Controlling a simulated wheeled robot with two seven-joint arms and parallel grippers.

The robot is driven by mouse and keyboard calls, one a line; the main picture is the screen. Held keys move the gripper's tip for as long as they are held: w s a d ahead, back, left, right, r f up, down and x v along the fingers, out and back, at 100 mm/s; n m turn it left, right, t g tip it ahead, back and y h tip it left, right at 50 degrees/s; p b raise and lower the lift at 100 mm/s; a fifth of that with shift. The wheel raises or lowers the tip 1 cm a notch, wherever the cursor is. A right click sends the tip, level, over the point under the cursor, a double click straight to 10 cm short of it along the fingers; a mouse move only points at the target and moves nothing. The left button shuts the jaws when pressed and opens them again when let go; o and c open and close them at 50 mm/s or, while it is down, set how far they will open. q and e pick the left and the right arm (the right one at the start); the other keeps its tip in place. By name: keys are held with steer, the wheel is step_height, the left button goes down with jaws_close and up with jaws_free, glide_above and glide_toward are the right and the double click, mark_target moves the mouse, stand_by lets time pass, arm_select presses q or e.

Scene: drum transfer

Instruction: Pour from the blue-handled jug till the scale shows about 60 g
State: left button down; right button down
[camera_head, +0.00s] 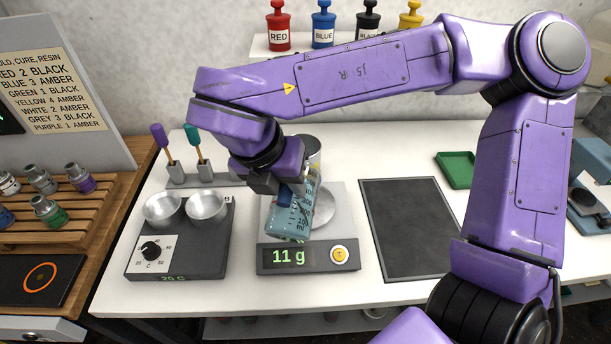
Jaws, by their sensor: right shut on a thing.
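The jug (293,218) is clear with bluish contents and printed volume marks. My right gripper (286,188) is shut on its blue handle and holds it tilted over the scale (266,257). The scale's display (289,257) reads 11 g, with a yellow button beside it. A round metal pan (324,206) shows partly behind the jug. A grey metal cup (312,148) stands behind my gripper, mostly hidden; I cannot tell what it rests on. Whether liquid is running from the jug is not visible. My left gripper is not in view.
Left of the scale is a hotplate (177,262) with two metal bowls. A stand (207,176) with purple and green tools is behind it. A dark mat (406,230) and green tray (456,169) lie right. Colored bottles (322,28) stand on the back shelf.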

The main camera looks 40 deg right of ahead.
steer(key=shift+w+d+r+y+p, duration=0.3)
steer(key=shift+w+d+p, duration=0.1)
steer(key=shift+p, duration=0.1)
stand_by(1.0)
